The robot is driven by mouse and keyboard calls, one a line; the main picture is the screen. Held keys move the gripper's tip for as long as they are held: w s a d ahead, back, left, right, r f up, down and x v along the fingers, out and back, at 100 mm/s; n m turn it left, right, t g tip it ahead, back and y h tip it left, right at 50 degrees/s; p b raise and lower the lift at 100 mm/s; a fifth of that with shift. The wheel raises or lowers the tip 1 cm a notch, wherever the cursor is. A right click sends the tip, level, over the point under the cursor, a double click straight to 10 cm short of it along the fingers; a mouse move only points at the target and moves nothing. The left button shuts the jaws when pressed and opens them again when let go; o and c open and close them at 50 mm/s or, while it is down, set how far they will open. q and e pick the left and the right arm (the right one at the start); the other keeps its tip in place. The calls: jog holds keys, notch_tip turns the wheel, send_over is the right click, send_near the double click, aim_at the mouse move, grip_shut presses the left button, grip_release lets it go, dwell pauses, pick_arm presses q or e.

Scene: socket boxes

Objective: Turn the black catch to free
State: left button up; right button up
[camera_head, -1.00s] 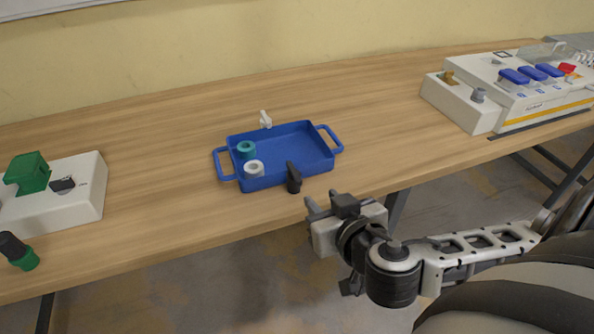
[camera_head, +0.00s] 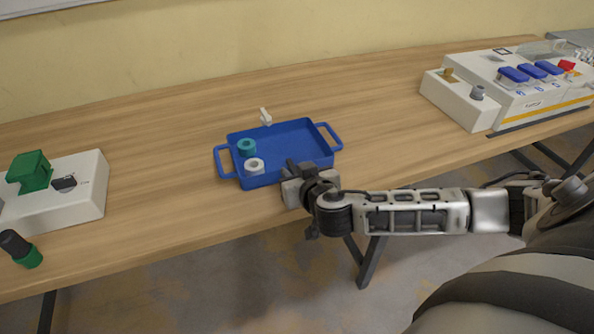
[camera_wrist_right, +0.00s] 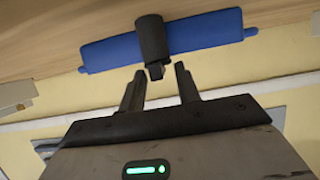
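The black catch (camera_wrist_right: 152,38) stands at the front edge of the blue tray (camera_wrist_right: 212,30) in the right wrist view, across its rim. In the head view my right gripper largely covers the catch, at the tray's front right (camera_head: 325,160). My right gripper (camera_wrist_right: 156,74) is open. Its two dark fingers point at the catch, with the catch's near end between or just beyond the fingertips; I cannot tell whether they touch. The right gripper also shows in the head view (camera_head: 297,180). A white catch (camera_head: 265,117) stands behind the tray. My left gripper is not in view.
The tray holds a teal ring (camera_head: 246,147) and a white ring (camera_head: 254,166). A white box with a green block (camera_head: 30,170) is at the left, beside a black-and-green piece (camera_head: 20,248). A white device with blue switches (camera_head: 533,74) is at the back right.

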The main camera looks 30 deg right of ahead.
jog(key=shift+c, duration=0.3)
grip_shut()
